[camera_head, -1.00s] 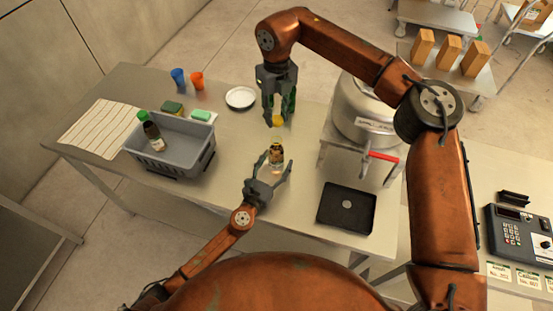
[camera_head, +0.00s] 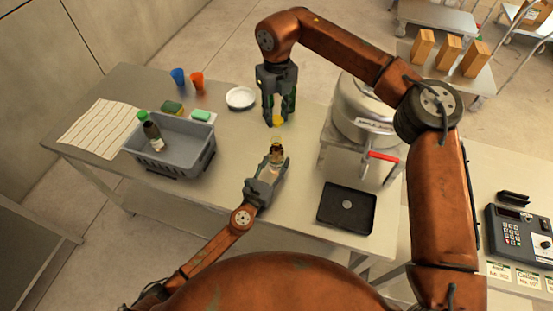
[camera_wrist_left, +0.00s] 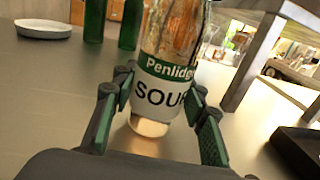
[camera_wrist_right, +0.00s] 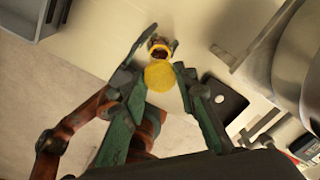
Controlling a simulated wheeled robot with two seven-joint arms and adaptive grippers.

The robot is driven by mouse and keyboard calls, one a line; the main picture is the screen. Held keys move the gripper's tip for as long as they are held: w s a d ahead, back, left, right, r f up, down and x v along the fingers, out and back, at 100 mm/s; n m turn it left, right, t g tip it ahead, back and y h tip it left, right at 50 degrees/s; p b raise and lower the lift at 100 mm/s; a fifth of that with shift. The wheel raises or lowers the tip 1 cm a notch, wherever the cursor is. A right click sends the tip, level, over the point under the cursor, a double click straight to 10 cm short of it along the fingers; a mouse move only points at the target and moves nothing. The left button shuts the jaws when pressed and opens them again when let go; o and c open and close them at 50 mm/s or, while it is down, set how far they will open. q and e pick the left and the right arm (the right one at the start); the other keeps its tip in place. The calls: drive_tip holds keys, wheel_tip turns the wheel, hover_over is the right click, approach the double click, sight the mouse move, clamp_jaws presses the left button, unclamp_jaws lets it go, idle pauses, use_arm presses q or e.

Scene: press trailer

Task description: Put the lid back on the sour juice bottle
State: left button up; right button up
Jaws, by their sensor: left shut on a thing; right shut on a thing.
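The sour juice bottle (camera_head: 276,157) stands upright and uncapped on the table, with amber glass above a pale label. The label reads "SOUR" in part in the left wrist view (camera_wrist_left: 163,92). My left gripper (camera_head: 271,168) is shut on the bottle from the near side, one finger on each side of the label. The yellow lid (camera_head: 277,121) is held in my right gripper (camera_head: 278,117), which points down. In the right wrist view the lid (camera_wrist_right: 160,76) is between the fingertips, apart from the open bottle mouth (camera_wrist_right: 158,52).
A grey crate (camera_head: 190,168) holding a green-capped bottle (camera_head: 153,135) is on the left. A large metal pot (camera_head: 362,110) stands right of my right gripper. A black tray (camera_head: 346,207) lies at the front right. A white plate (camera_head: 240,97) is behind.

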hover_over(277, 137)
drive_tip(key=shift+a+f, duration=0.1)
drive_tip(key=shift+f, duration=2.4)
drive_tip(key=shift+f, duration=0.1)
drive_tip(key=shift+f, duration=0.8)
drive_tip(key=shift+f, duration=0.55)
